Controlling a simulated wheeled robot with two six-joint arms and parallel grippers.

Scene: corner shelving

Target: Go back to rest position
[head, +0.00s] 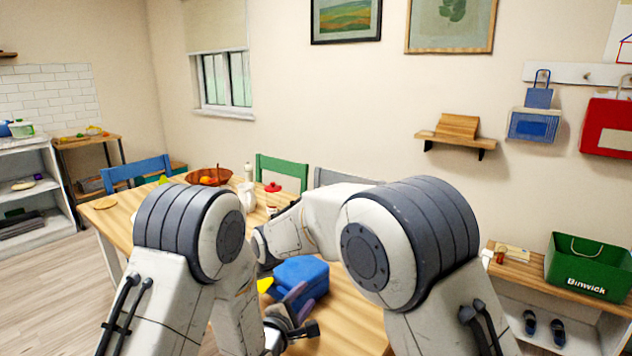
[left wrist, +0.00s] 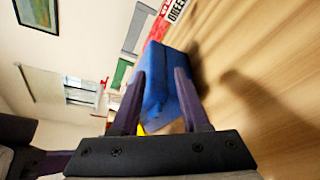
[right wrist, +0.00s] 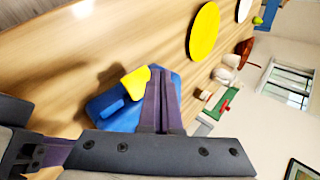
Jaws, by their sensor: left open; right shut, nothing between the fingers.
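My left gripper (head: 293,312) is low over the wooden table in the head view, close to the near side of a blue box-like object (head: 302,270). In the left wrist view its two purple fingers (left wrist: 160,100) are apart, with the blue object (left wrist: 160,75) seen between and beyond them. I cannot tell if they touch it. My right gripper (right wrist: 161,100) shows in the right wrist view with its fingers together and empty. The blue object (right wrist: 115,108) and a yellow piece (right wrist: 136,82) lie behind its fingers. In the head view my right gripper is hidden behind my arm.
The table (head: 112,218) also holds a fruit bowl (head: 208,177), a white pitcher (head: 247,195) and a yellow disc (right wrist: 204,31). Blue (head: 137,172) and green (head: 282,172) chairs stand around it. A low shelf with a green crate (head: 588,268) is at right.

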